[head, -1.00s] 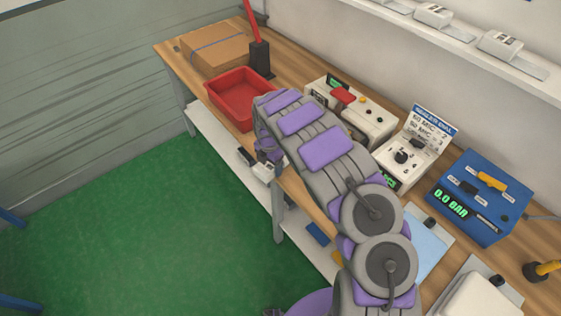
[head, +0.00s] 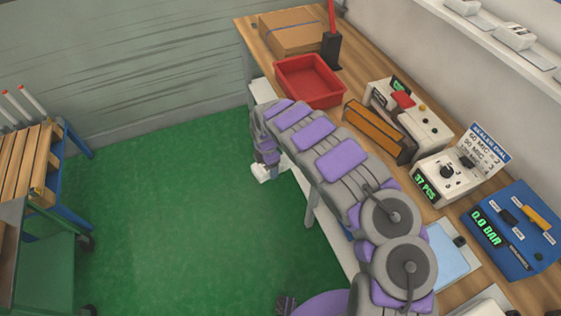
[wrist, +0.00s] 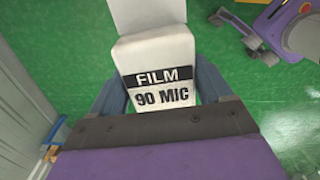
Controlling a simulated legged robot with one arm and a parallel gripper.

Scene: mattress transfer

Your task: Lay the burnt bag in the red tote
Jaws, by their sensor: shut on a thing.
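My gripper (head: 265,160) hangs over the green floor, in front of the bench and below the tote in the picture. In the wrist view my gripper (wrist: 161,88) is shut on a white piece marked "FILM 90 MIC" (wrist: 155,60), held between both fingers. Its lower end also shows as a white piece (head: 261,174) in the head view. The red tote (head: 343,97) sits on the bench near its far end, and its visible inside looks empty. I cannot make out a burnt bag in either view.
The wooden bench (head: 262,40) carries a cardboard box (head: 291,32), a sealer (head: 412,113), a dial unit (head: 447,172) reading "37 PCS" and a blue pressure unit (head: 520,228). A slatted wooden stand (head: 25,160) is at left. The green floor (head: 170,200) between is clear.

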